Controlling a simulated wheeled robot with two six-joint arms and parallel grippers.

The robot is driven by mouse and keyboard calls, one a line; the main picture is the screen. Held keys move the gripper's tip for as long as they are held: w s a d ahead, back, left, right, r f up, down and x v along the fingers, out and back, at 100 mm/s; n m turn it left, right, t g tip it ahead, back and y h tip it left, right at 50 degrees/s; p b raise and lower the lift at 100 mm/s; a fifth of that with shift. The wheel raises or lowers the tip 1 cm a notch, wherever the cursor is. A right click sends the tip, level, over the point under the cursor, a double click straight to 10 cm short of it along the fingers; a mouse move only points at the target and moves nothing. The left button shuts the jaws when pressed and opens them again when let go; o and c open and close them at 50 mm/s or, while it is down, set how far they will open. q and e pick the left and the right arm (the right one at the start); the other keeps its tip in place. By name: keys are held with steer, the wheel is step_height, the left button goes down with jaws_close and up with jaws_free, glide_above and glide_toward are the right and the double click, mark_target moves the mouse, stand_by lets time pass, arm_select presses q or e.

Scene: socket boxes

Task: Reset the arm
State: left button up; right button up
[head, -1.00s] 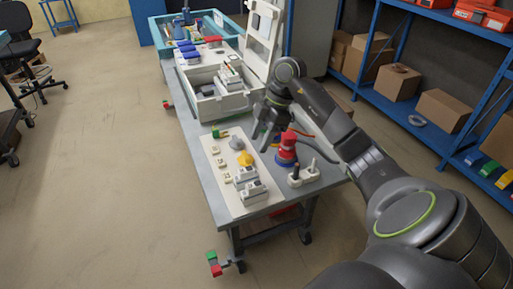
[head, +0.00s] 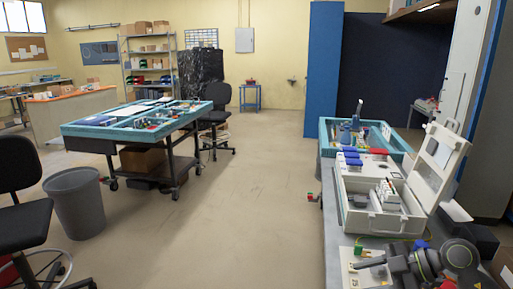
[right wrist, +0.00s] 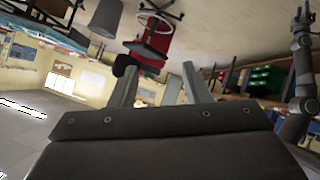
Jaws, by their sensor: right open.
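My right arm is folded at the lower right of the head view. Its gripper (head: 372,268) points left over the near part of the workbench (head: 334,222). In the right wrist view the two grey fingers of this gripper (right wrist: 160,88) stand wide apart with nothing between them. In that view a dark arm (right wrist: 303,75), apparently my left one, runs along the right edge; its narrow tip is too small to read. The head view does not show my left gripper.
An open white case (head: 372,222) with its lid raised stands on the workbench beside the right arm. A blue-rimmed tray (head: 326,138) lies behind it. A blue-topped table (head: 88,131), a grey bin (head: 76,205) and black chairs stand left. The floor between (head: 250,215) is clear.

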steer(key=a+r+t+y, duration=0.4)
steer(key=a+t, duration=0.1)
steer(key=s+d+r+m+t+h, duration=0.2)
steer(key=d+r+m+t, duration=0.3)
steer(key=t, duration=0.5)
steer(key=s+d+f+m+g+h, duration=0.2)
steer(key=s+d+f+m+h, duration=0.25)
steer(key=f+m+h, duration=0.35)
steer(key=s+d+f+m+g+h, duration=0.2)
steer(key=s+d+f+m+h, duration=0.3)
steer(key=m+h, duration=0.4)
steer(key=s+a+f+n+g+y, duration=0.1)
steer(key=s+a+f+g, duration=0.2)
steer(key=s+f+g, duration=0.5)
steer(key=s+a+f+n+g+y, duration=0.1)
steer(key=s+a+f+g, duration=0.15)
steer(key=s+f, duration=0.55)
steer(key=s+d+f+g+y, duration=0.1)
steer(key=s+f, duration=0.1)
steer(key=f, duration=1)
steer(key=s+d+f+g, duration=0.1)
steer(key=f, duration=1.1)
steer(key=s+a+f+g, duration=0.1)
steer(key=s+f, duration=1.3)
steer(key=f, duration=0.1)
steer(key=shift+s+a, duration=0.4)
